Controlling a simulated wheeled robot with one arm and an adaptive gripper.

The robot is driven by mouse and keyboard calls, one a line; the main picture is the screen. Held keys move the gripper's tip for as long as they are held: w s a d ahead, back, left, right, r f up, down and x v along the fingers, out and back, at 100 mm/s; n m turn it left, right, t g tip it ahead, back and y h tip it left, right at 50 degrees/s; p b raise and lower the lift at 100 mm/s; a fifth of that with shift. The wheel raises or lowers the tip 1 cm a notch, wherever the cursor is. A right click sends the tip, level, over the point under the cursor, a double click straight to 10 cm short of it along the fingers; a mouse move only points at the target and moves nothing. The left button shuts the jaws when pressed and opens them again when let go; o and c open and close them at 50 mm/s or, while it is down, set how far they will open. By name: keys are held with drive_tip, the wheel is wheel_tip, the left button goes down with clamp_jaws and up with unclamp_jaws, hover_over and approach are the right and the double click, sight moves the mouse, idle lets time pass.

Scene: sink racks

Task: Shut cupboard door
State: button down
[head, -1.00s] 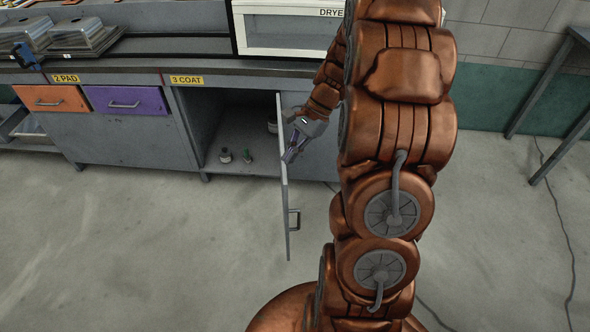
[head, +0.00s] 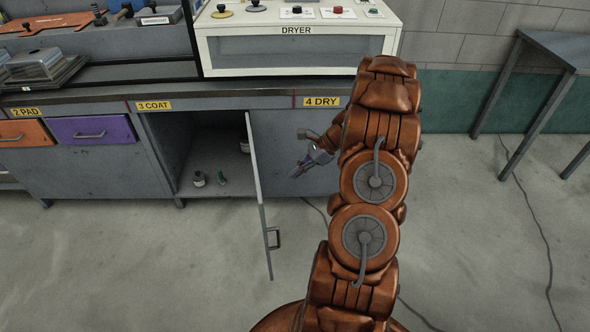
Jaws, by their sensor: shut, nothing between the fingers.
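The cupboard door (head: 264,210) stands wide open, swung out from the grey cabinet, and shows nearly edge-on. Its handle (head: 273,238) is near its front edge, on the right side of the door. My gripper (head: 297,174) is shut and empty. It is to the right of the door, apart from it in the picture, with the cabinet front behind it.
A white dryer (head: 295,50) sits on the counter above. A purple drawer (head: 92,130) is at the left. The floor in front is clear, and a grey table (head: 551,50) stands at the right.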

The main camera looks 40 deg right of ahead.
drive_tip(key=w+a+f+p, duration=0.2)
drive_tip(key=w+a+f, duration=0.2)
drive_tip(key=a, duration=0.3)
drive_tip(key=shift+w+a+f, duration=0.25)
drive_tip(key=shift+a+f, duration=0.15)
drive_tip(key=shift+f, duration=0.05)
